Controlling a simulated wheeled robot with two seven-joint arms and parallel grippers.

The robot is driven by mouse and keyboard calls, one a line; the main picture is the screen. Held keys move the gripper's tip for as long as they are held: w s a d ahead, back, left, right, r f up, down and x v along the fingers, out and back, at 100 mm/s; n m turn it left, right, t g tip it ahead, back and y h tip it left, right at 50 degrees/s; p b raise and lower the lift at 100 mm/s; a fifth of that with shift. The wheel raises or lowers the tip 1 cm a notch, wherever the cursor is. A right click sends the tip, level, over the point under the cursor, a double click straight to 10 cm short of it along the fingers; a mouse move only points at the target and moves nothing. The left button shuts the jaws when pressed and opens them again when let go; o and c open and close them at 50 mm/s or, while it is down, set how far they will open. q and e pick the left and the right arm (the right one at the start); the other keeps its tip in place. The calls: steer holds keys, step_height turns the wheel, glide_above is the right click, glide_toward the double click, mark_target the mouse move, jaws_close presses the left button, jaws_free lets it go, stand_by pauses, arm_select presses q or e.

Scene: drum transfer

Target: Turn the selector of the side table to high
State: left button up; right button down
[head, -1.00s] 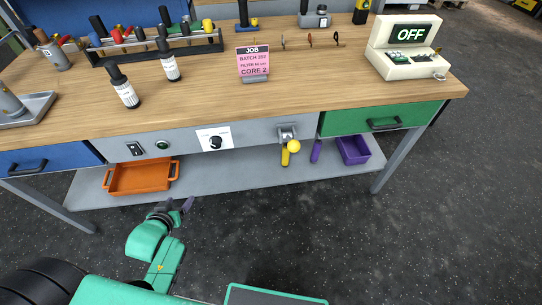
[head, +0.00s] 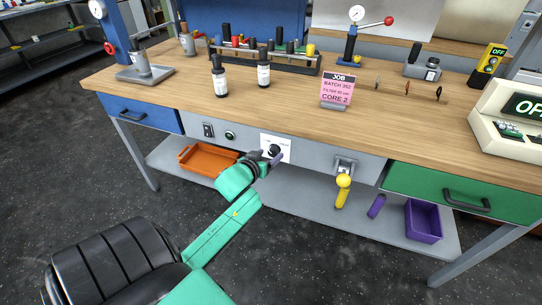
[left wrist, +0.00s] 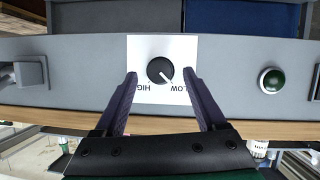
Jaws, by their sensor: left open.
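The selector (head: 274,149) is a black round knob on a white plate on the front of the side table (head: 400,130). In the left wrist view, which is upside down, the knob (left wrist: 160,70) sits between the words HIGH and LOW, and its white mark points toward LOW. My left gripper (head: 268,161) is in front of the plate in the head view and partly covers it. In the left wrist view my left gripper (left wrist: 160,76) is open, its dark fingers on either side of the knob, with a gap to each side. My right gripper is not in view.
A green button (left wrist: 271,81) and a switch (head: 208,130) are beside the plate. A yellow-handled item (head: 343,190) hangs from a bracket on the right. An orange tray (head: 208,160) and a purple bin (head: 424,221) are on the lower shelf. Drawers flank the panel.

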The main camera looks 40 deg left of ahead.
arm_select(q)
steer(key=shift+x, duration=0.9)
jaws_close()
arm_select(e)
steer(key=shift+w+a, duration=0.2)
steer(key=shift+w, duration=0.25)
